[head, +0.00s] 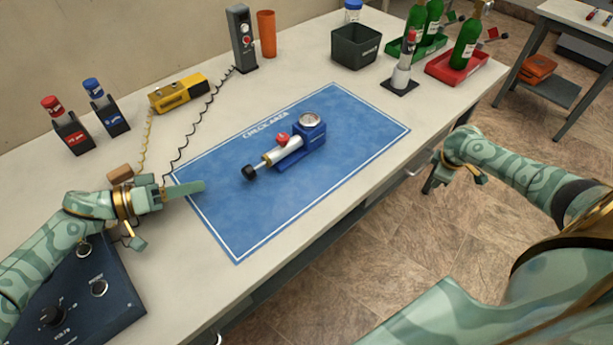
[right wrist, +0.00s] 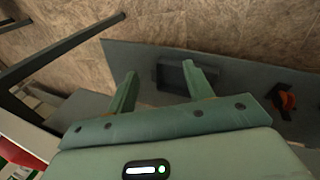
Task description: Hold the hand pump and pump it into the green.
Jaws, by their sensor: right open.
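The hand pump (head: 290,149) lies on the blue check-area mat (head: 326,186). It has a blue body, a silver barrel, a red knob and a black end knob (head: 249,173) pointing left toward my left arm. Its round gauge (head: 308,119) faces up, but the needle and any green band are too small to read. My left gripper (head: 186,189) is over the mat's left edge, apart from the pump; its fingers overlap, so its opening is unclear. My right gripper (head: 455,178) hangs beyond the table's front edge, open and empty in the right wrist view (right wrist: 159,68).
A yellow device (head: 178,92), red-capped and blue-capped bottles, a grey meter (head: 242,40) and an orange cup (head: 267,34) stand at the back. A dark bin (head: 356,46) and green bottles in trays are at the far right. A dark control panel (head: 92,295) sits near left.

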